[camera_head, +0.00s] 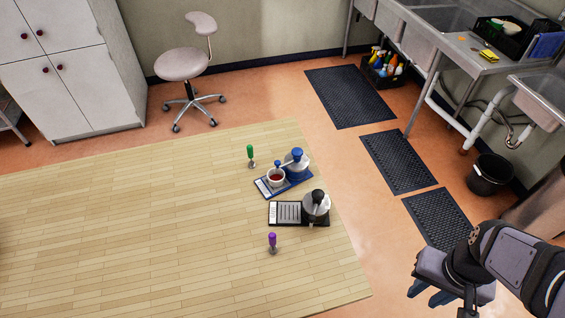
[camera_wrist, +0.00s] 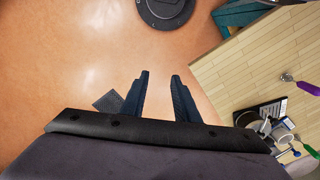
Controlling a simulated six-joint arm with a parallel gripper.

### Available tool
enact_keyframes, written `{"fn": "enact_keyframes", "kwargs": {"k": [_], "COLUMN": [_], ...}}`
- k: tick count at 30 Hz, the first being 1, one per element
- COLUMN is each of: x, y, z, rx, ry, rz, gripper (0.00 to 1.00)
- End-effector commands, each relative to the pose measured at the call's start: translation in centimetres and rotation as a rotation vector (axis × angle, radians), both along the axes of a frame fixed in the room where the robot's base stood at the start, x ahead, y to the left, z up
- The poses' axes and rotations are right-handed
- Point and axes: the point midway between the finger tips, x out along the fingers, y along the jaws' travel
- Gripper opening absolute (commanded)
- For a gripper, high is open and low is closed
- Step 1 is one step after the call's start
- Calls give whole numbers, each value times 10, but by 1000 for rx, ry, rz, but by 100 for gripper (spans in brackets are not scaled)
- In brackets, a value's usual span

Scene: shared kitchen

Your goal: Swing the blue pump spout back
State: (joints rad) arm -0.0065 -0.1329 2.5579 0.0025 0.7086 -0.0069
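The blue pump (camera_head: 298,163) is a pale round pot with a blue knob on top. It stands on a blue-edged tray (camera_head: 297,181) near the right side of the wooden table. Its spout appears to point left, over a white cup (camera_head: 276,182) with dark red contents on the same tray. My gripper (camera_head: 429,292) is off the table at the lower right, well apart from the pump. In the wrist view my gripper (camera_wrist: 160,73) is open, with nothing between its dark blue fingers. The pumps are small and overlapping at that view's right edge.
A pot with a black knob (camera_head: 316,207) stands on a black tray (camera_head: 286,221) in front of the blue pump. The left of the wooden table (camera_head: 130,230) is clear.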

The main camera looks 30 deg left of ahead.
Motion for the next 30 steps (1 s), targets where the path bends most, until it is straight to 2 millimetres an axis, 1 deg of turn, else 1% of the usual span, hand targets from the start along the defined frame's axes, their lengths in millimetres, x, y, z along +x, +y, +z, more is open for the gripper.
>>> {"fn": "enact_keyframes", "kwargs": {"k": [2,5,8,9,11,12,14,15,17,18,20,21,23,24,27,30], "x": [9,31,65,81,103,117,135,145,156,160,163,163,158,153,137,124], "y": [8,28,64,84,117,141,179,204,240,263,294,315,341,356,386,404], "z": [-3,-10,-17,-20,-23,-25,-25,-25,-23,-22,-19,-17,-16,-17,-17,-16], "rx": [9,31,69,88,120,142,175,197,225,243,266,280,299,308,322,328], "ry": [-24,-89,-195,-249,-334,-397,-492,-553,-643,-698,-780,-831,-896,-933,-1012,-1072], "rz": [20,67,139,172,224,258,306,335,372,392,419,434,452,458,468,472], "gripper": [31,31,31,31,31,31,31,31,31,31,31,31,31,31,31,31]}}
